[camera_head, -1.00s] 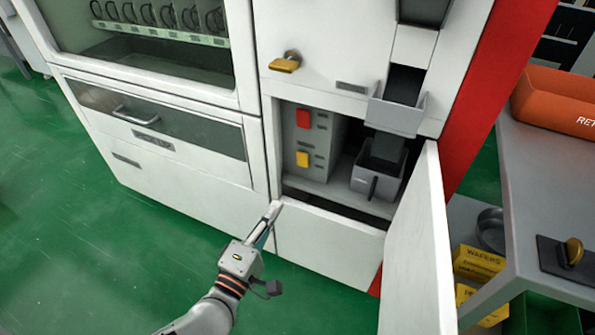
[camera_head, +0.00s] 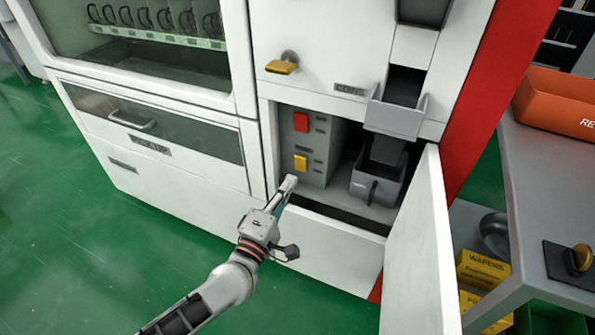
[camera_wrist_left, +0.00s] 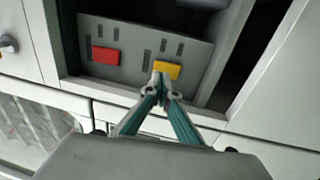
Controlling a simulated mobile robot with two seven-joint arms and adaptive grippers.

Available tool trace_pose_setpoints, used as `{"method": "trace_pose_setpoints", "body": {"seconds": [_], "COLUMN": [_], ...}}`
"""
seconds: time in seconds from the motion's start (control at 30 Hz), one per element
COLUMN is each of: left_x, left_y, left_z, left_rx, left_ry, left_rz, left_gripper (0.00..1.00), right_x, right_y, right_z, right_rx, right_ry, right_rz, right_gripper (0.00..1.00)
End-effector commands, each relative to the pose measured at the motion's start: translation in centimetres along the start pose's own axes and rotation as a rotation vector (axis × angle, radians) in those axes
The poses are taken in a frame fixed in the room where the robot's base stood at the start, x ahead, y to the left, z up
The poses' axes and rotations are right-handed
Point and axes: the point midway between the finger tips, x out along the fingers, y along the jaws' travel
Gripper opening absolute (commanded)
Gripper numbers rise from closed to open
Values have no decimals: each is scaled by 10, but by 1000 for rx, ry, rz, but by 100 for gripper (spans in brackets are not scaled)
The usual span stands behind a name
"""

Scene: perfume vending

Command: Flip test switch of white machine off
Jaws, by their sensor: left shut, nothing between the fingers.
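The white machine (camera_head: 318,240) has its lower compartment open, with its door (camera_head: 420,240) swung out to the right. Inside on the left is a grey panel (camera_head: 318,177) with a red switch (camera_head: 301,122) above a yellow switch (camera_head: 300,163). I cannot read which one is the test switch. My left gripper (camera_head: 290,182) is shut and empty, its tips just below the yellow switch. In the left wrist view the fingertips (camera_wrist_left: 164,84) overlap the lower edge of the yellow switch (camera_wrist_left: 168,68); contact cannot be told. The red switch (camera_wrist_left: 105,55) is left of them there. My right gripper is not in view.
A grey coin box (camera_head: 378,185) stands in the compartment right of the panel. A yellow key-like knob (camera_head: 281,67) sticks out above. A grey table (camera_head: 535,170) with an orange bin (camera_head: 555,105) stands at the right. Green floor is clear at left.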

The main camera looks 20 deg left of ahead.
Motion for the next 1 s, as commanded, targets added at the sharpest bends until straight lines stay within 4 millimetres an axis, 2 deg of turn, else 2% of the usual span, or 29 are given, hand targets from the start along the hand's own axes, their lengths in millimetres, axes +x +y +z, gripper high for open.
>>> {"method": "trace_pose_setpoints", "body": {"seconds": [0.13,0.33,0.77,0.87,0.97,1.0], "left_x": [25,44,49,54,63,59], "left_y": [-3,-2,0,5,16,8], "left_z": [0,0,0,0,0,0], "left_rx": [-1,0,0,2,3,1], "left_ry": [0,-1,-1,-1,-1,-1], "left_rz": [-2,-2,0,4,13,6], "left_gripper": [0,0,0,0,0,0], "right_x": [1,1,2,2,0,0], "right_y": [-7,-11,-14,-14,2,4], "right_z": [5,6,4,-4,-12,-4], "right_rx": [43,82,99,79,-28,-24], "right_ry": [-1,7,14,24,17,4], "right_rz": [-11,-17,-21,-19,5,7], "right_gripper": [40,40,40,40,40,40]}}
